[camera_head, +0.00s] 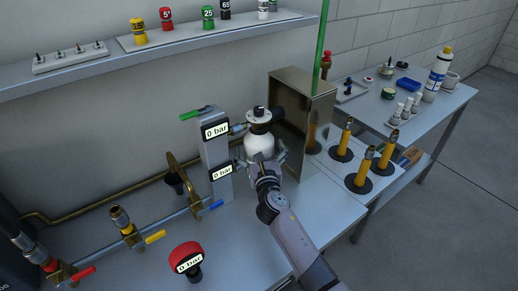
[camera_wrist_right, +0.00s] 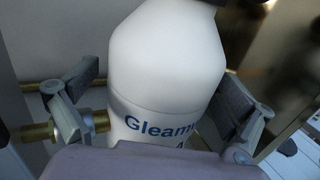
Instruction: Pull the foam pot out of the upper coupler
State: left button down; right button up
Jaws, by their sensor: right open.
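The foam pot (camera_head: 260,141) is a white bottle with a dark cap, upright beside the grey block (camera_head: 215,150) with two "0 bar" displays. The upper coupler (camera_head: 238,128) sticks out from the block toward the pot's upper part; the exact joint is hard to make out. In the right wrist view the pot (camera_wrist_right: 165,65) fills the middle, with blue "Gleam" lettering. My right gripper (camera_head: 262,156) is open, with one finger on each side of the pot; contact is not clear. Its fingers also show in the right wrist view (camera_wrist_right: 160,85). My left gripper is not in view.
A metal box (camera_head: 300,115) stands close behind and right of the pot. Yellow tubes (camera_head: 362,165) stand on dark discs to the right. Brass pipes and coloured valves (camera_head: 130,237) are at left, with a red gauge (camera_head: 187,258) in front.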

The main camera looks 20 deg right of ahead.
jog(key=shift+c, duration=0.2)
jog(key=shift+r, duration=0.1)
jog(key=c, duration=2)
jog(key=o, duration=1.4)
jog(key=shift+c, duration=0.2)
jog(key=c, duration=1)
